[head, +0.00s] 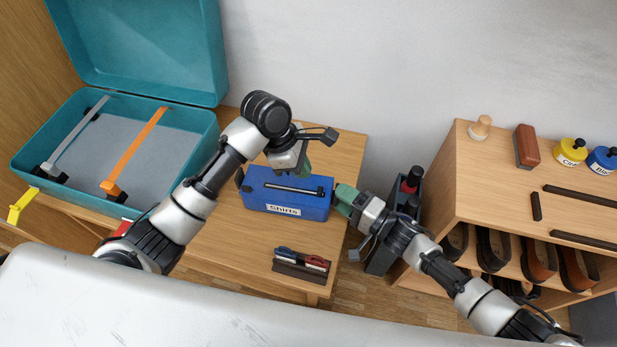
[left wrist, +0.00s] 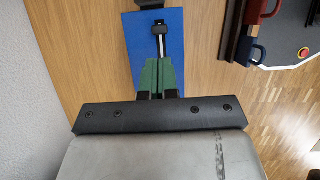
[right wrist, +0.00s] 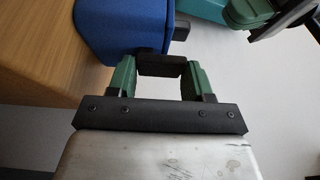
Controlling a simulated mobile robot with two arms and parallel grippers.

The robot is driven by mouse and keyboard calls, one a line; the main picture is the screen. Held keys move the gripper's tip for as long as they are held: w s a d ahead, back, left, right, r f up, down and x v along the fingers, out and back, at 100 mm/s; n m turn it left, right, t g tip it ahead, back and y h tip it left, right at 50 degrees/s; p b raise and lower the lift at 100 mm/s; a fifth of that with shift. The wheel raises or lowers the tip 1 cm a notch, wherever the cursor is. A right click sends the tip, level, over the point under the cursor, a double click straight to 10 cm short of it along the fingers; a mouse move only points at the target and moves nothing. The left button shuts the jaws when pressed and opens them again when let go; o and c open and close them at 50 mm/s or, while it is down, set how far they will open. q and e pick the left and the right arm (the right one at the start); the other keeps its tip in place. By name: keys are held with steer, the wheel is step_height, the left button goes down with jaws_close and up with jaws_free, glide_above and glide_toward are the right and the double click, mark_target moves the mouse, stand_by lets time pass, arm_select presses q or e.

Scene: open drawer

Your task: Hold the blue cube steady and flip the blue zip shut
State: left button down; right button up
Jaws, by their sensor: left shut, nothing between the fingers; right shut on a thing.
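The blue cube (head: 285,207), a box labelled "Shirts", stands on the wooden table. Its zip (head: 290,189) is a pale strip along the top, with a dark pull near the right end; the left wrist view shows the pull and strip (left wrist: 160,42). My left gripper (head: 305,168) is shut and empty above the cube's top; its fingertips (left wrist: 158,62) appear in line with the strip. My right gripper (head: 342,202) is at the cube's right side, shut on a black tab (right wrist: 162,66) of the cube (right wrist: 118,28). Whether the zip is fully closed cannot be told.
An open teal suitcase (head: 30,150) with grey and orange straps lies at the left. A small rack with blue and red items (head: 300,264) stands at the table's front. A dark bottle holder (head: 385,255) and a shoe shelf (head: 470,170) stand to the right.

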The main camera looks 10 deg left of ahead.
steer(key=shift+f, duration=0.1)
arm_select(q)
steer(key=v, duration=0.4)
steer(key=shift+r, duration=0.1)
arm_select(e)
steer(key=o, duration=1.2)
steer(key=shift+c, duration=0.2)
